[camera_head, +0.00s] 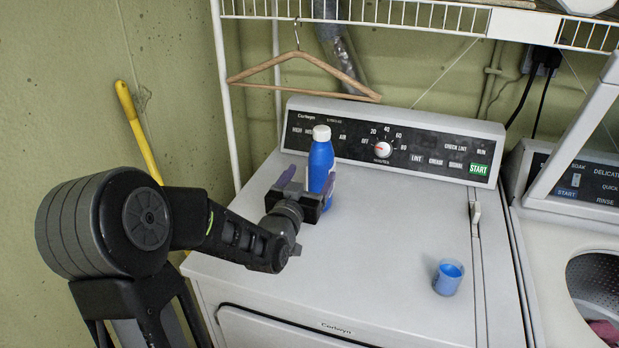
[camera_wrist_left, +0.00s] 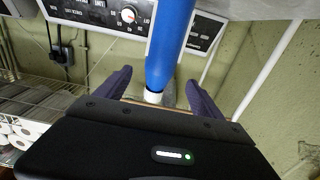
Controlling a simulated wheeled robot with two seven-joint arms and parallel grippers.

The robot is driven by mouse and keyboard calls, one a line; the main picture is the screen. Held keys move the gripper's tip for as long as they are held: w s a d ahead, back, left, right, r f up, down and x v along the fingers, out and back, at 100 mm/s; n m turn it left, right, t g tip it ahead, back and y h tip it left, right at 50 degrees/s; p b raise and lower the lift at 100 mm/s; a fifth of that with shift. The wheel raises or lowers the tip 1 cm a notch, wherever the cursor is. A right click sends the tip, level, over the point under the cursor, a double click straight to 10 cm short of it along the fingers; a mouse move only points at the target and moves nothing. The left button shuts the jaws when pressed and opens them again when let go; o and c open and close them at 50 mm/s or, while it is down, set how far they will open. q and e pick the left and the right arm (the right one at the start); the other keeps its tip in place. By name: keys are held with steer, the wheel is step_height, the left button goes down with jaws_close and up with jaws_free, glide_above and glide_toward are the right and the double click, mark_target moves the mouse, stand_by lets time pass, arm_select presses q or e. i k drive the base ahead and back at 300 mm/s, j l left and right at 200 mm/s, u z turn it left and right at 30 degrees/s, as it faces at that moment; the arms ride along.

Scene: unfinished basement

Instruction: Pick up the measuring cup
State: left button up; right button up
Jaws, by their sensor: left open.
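The measuring cup (camera_head: 448,278) is a small blue cup standing upright on the right front part of the white dryer top (camera_head: 390,240). My left gripper (camera_head: 308,182) is open at the back left of the dryer top, well to the left of the cup and farther back. A blue bottle with a white cap (camera_head: 321,158) stands by its fingers. In the left wrist view the bottle (camera_wrist_left: 168,45) shows in the gap between the two spread fingers (camera_wrist_left: 157,84). I cannot tell whether they touch it. The cup is not seen in the wrist view. My right gripper is not in view.
The dryer's control panel (camera_head: 390,140) rises along the back edge. A wooden hanger (camera_head: 300,85) hangs from the wire shelf (camera_head: 420,18) above it. An open washer (camera_head: 565,240) stands at the right. The dryer top between bottle and cup is clear.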

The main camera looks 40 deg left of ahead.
mark_target(449, 275)
steer(key=k+l, duration=0.25)
steer(key=k, duration=0.2)
steer(key=k+l, duration=0.25)
steer(key=k, duration=0.25)
